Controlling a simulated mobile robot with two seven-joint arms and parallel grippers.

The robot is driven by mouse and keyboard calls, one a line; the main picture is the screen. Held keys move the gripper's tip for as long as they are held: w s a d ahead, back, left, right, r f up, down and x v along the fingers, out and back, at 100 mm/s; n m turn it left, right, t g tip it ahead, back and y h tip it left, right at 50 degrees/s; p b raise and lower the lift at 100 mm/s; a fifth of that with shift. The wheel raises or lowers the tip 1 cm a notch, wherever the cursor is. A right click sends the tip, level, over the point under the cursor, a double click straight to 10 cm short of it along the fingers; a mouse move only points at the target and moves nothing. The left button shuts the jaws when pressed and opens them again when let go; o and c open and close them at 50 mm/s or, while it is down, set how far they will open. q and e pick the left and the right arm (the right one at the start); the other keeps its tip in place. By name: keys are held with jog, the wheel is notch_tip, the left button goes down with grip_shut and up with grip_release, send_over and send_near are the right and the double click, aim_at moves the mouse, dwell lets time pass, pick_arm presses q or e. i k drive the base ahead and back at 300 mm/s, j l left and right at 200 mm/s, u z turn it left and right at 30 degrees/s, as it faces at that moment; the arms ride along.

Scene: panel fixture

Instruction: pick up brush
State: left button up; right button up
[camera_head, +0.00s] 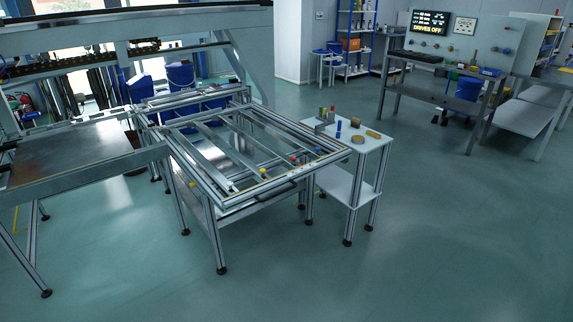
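No gripper of mine is in view. No brush can be made out for certain at this size. A small white side table (345,172) stands at the right end of the panel fixture and carries several small items. A flat orange-brown item (373,134) lies near its right edge; I cannot tell whether it is the brush. Beside it are a tan roll (357,140), a brown round item (355,124) and a blue upright item (338,129). Thin coloured items (325,112) stand at the back left of the tabletop.
The metal frame fixture (222,196) stands left of the side table, with small red, yellow and blue parts on it. A workbench (440,97) with a tool board (466,58) stands at the back right. Open floor (440,230) lies in front and to the right.

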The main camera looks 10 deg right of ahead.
aim_at(356, 123)
jog(key=i+l+z, duration=0.6)
jog(key=z, duration=0.15)
jog(key=i+l+z, duration=0.15)
jog(key=i+z, duration=0.25)
jog(key=i+l+z, duration=0.15)
jog(key=i+z, duration=0.2)
jog(key=i, duration=0.15)
jog(key=i+z, duration=0.5)
jog(key=i, duration=1.2)
jog(key=i+u, duration=0.25)
jog(key=i, duration=0.3)
jog(key=i+l+u, duration=0.2)
jog(key=i, duration=0.35)
jog(key=i+u, duration=0.5)
jog(key=u, duration=0.2)
jog(key=i+l+u, duration=0.1)
jog(key=u, duration=0.25)
jog(key=i+l+u, duration=0.1)
jog(key=u, duration=0.25)
jog(key=i+l+u, duration=0.15)
jog(key=u, duration=0.2)
jog(key=i+l+u, duration=0.35)
jog(key=k+j, duration=0.1)
